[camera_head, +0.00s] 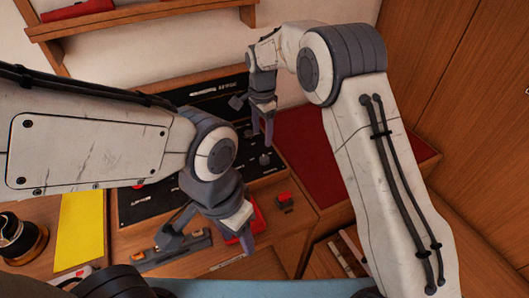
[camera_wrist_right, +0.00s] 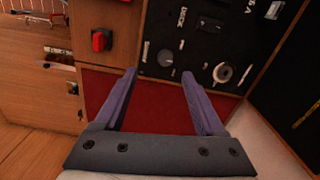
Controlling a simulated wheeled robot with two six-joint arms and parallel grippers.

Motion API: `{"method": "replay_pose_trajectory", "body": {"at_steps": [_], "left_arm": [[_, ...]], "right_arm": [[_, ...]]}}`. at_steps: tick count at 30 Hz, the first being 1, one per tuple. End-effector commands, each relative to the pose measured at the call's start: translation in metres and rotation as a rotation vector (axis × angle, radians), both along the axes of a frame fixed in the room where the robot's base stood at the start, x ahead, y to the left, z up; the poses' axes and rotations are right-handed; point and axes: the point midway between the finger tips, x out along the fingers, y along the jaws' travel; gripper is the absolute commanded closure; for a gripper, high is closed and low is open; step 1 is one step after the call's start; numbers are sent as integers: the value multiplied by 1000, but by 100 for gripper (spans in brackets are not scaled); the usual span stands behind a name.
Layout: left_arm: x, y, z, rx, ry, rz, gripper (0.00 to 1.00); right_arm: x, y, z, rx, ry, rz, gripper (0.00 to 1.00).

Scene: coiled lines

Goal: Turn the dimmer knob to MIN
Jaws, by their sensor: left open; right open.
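A black panel (camera_wrist_right: 203,42) with white lettering carries a round grey knob (camera_wrist_right: 165,58) and a larger dial with a pale ring (camera_wrist_right: 222,73). I cannot read which one is the dimmer, nor its setting. My right gripper (camera_wrist_right: 158,75) is open and empty, its purple fingers pointing toward the panel; the grey knob appears between the fingertip lines, with no contact visible. In the head view, the right gripper (camera_head: 268,138) hangs over the panel's right part and hides some of it. My left gripper (camera_head: 212,238) is open, lower down over the desk's front.
A red switch (camera_wrist_right: 101,40) sits on wood beside the panel; it also shows in the head view (camera_head: 284,199). A dark red mat (camera_head: 312,150) lies right of the panel. A yellow sheet (camera_head: 80,232) lies at left. A wooden shelf (camera_head: 140,12) runs along the back wall.

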Motion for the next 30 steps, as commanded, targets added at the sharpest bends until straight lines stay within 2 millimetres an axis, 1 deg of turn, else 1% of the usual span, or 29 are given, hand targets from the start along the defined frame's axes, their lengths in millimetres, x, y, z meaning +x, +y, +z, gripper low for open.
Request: {"method": "replay_pose_trajectory", "body": {"at_steps": [1,3,6,8,11,18,22,26,30], "left_arm": [[0,0,1,0,0,0,50],[0,0,1,0,0,0,50],[0,0,3,0,0,0,50],[0,0,5,0,0,0,50],[0,0,10,0,0,0,50],[0,0,26,0,0,1,50],[0,0,33,0,0,0,50],[0,0,36,0,0,-1,50],[0,0,37,0,0,-1,50]], "right_arm": [[9,-3,-8,-3,2,-49,28],[17,-6,-14,-6,2,-97,28],[21,-8,-19,-7,2,-129,28],[22,-8,-24,-7,3,-134,28],[21,-8,-36,-9,5,-133,28],[20,-8,-81,-8,5,-130,28],[20,-8,-101,-8,4,-130,28],[21,-8,-115,-7,2,-129,28],[21,-7,-121,-5,0,-129,28]]}}
